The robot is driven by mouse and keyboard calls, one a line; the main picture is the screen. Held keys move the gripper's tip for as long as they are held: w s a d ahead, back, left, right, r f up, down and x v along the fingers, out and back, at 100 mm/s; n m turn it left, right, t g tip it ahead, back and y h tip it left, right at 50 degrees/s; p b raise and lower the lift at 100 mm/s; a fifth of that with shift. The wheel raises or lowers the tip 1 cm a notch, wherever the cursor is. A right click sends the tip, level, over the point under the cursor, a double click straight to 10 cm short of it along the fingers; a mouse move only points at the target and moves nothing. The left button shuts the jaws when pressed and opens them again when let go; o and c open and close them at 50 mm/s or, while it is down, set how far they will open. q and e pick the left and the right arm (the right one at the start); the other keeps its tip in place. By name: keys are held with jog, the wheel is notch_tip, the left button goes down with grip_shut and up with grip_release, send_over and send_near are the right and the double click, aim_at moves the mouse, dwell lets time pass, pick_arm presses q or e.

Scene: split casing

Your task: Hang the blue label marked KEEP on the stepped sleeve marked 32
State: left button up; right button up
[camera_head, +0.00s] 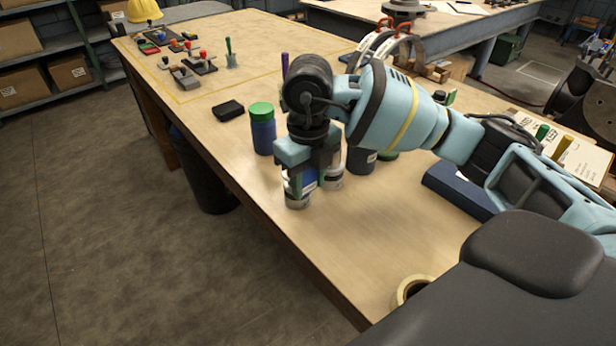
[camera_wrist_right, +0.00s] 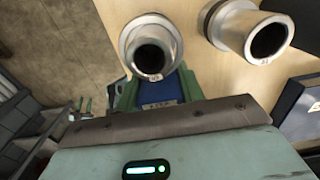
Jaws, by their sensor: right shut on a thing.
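My right gripper (camera_head: 308,180) points down over the bench and is shut on the blue label (camera_head: 308,181), which also shows between the green fingers in the wrist view (camera_wrist_right: 160,104). Its lettering is too small to read surely. A pale metal stepped sleeve (camera_head: 297,199) stands right at the fingertips; it shows in the wrist view (camera_wrist_right: 136,42) just beyond the label. A second stepped sleeve (camera_head: 333,179) stands to its right, also in the wrist view (camera_wrist_right: 226,24). Their number marks are not clearly legible. I cannot tell whether the label touches a sleeve. My left gripper is out of view.
A blue jar with a green lid (camera_head: 262,130) stands left of the gripper, a dark cylinder (camera_head: 361,160) to its right. A black box (camera_head: 228,110) lies farther back. A dark blue case (camera_head: 455,188) and a tape roll (camera_head: 408,289) lie nearer. The bench front middle is clear.

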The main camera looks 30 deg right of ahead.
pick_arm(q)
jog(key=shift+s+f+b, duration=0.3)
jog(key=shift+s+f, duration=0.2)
pick_arm(e)
jog(key=shift+f, duration=0.95)
jog(key=o, duration=1.1)
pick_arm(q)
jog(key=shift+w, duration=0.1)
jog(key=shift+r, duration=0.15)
pick_arm(e)
jog(key=shift+r, duration=0.1)
jog(key=shift+r+p, duration=2.05)
jog(key=shift+r, duration=1.95)
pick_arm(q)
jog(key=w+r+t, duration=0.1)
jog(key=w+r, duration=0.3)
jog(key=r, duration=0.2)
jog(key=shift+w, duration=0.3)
pick_arm(e)
jog(key=shift+f, duration=0.1)
